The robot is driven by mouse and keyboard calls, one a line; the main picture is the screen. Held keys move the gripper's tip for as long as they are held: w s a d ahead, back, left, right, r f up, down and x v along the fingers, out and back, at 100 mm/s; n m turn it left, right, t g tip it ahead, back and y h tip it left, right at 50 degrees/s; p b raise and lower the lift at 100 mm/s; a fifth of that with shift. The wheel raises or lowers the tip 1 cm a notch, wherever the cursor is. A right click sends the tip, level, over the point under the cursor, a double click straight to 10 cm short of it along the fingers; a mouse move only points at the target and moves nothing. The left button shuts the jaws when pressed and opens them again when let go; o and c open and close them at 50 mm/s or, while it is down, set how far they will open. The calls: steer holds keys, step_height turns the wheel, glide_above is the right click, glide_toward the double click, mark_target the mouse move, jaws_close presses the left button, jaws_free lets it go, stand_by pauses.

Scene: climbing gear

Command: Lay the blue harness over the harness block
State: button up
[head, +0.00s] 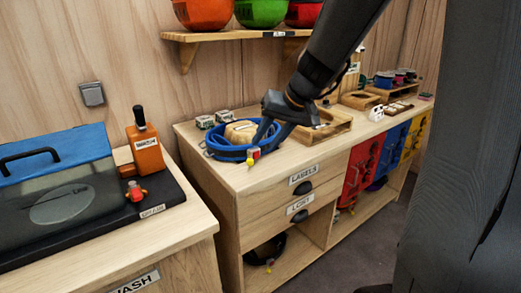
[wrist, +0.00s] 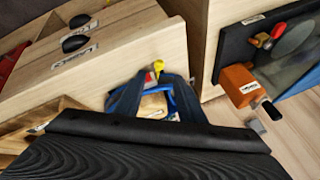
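The blue harness (head: 228,153) forms a ring around the pale wooden harness block (head: 241,131) on the drawer cabinet's top. The block's top shows inside the ring. A red and yellow piece (head: 253,155) is at the harness's near side. My gripper (head: 267,138) is over the right side of the block and harness, fingers pointing down. In the wrist view my gripper's (wrist: 155,98) two dark fingers stand apart, with the block (wrist: 153,106) and part of the harness (wrist: 170,98) between and beyond them. I cannot tell whether the fingers touch the harness.
A wooden tray (head: 325,127) stands right of the block. Small boxes (head: 205,121) sit behind it. A shelf (head: 225,36) with helmets hangs above. A gap separates bench and cabinet.

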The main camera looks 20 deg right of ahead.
steer(key=s+a+f+n+g+h, duration=0.1)
steer(key=s+f+g, duration=0.1)
steer(key=s+f, duration=0.4)
steer(key=s+a+f+g+h, duration=0.2)
steer(key=s+f, duration=0.5)
steer(key=s, duration=0.7)
steer(key=shift+s+n+g, duration=0.3)
steer(key=shift+n+g, duration=0.1)
steer(key=shift+g, duration=0.1)
steer(key=shift+c, duration=0.6)
